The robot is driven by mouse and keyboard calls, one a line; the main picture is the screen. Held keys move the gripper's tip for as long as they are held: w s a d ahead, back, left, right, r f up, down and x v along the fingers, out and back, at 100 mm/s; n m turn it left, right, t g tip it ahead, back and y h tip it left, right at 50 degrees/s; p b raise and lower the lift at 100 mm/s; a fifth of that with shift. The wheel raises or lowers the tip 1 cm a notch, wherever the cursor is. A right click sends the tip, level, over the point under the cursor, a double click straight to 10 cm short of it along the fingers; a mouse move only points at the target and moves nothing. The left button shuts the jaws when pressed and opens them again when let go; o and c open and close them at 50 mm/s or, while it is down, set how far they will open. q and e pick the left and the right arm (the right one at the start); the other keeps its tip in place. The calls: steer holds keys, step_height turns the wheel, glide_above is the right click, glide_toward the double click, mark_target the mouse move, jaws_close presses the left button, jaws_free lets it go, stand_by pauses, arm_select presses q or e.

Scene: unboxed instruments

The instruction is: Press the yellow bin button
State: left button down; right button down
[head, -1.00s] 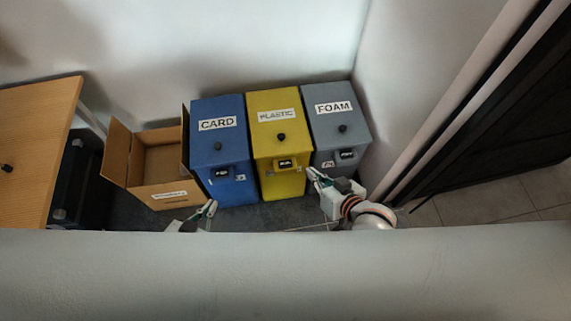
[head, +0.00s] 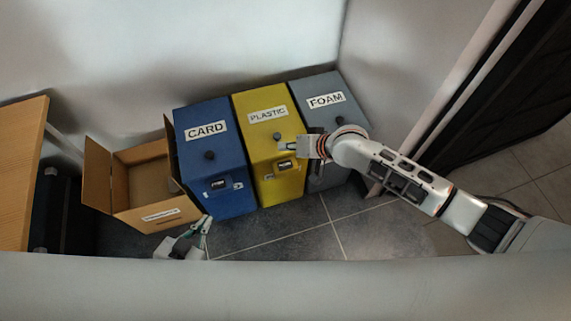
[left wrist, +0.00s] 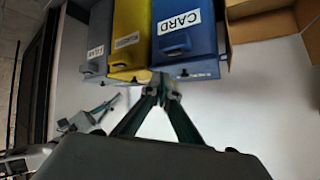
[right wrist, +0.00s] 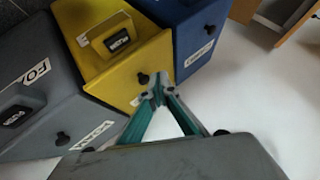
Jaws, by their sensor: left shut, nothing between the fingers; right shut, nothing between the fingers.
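The yellow bin (head: 279,187), labelled PLASTIC, stands between the blue and grey bins. It has a round black knob (head: 277,135) on its sloped lid and a black lettered panel (head: 285,165) on its front. Both also show in the right wrist view, the knob (right wrist: 143,78) and the panel (right wrist: 118,41). My right gripper (head: 284,147) is shut and empty over the lid. In the right wrist view its tips (right wrist: 158,92) appear close beside the knob; I cannot tell whether they touch. My left gripper (head: 205,221) is shut and empty, low in front of the blue bin.
The blue CARD bin (head: 210,125) is left of the yellow one, the grey FOAM bin (head: 342,102) right of it, partly behind my right arm. An open cardboard box (head: 110,190) and a wooden table (head: 20,160) stand further left. The tiled floor in front (head: 280,228) is clear.

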mark_target(287, 166)
steer(key=shift+w+d+f, duration=0.15)
steer(key=shift+w+d, duration=0.15)
arm_select(q)
steer(key=shift+f, duration=0.15)
